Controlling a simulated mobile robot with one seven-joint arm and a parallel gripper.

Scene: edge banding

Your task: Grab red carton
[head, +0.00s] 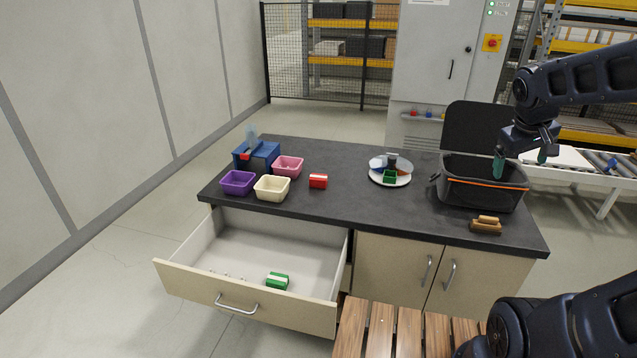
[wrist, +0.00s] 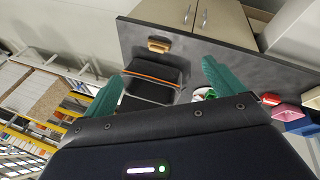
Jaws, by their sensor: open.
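The red carton (head: 318,181), a small red box with a white band, sits on the dark countertop (head: 340,210) left of the middle. It shows small in the wrist view (wrist: 271,99), near the right edge. My gripper (head: 520,158) is open and empty, with green fingers. In the head view it is over the grey bag at the right, far from the red carton. In the wrist view its fingers (wrist: 165,85) are spread wide apart with nothing between them in grasp.
Purple, cream and pink bins (head: 288,167) and a blue box (head: 257,156) stand left of the carton. A plate (head: 404,180) with a green block is to its right. The open grey bag (head: 483,190) and a brush (head: 486,225) are at the right. An open drawer (head: 240,305) holds a green carton (head: 277,281).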

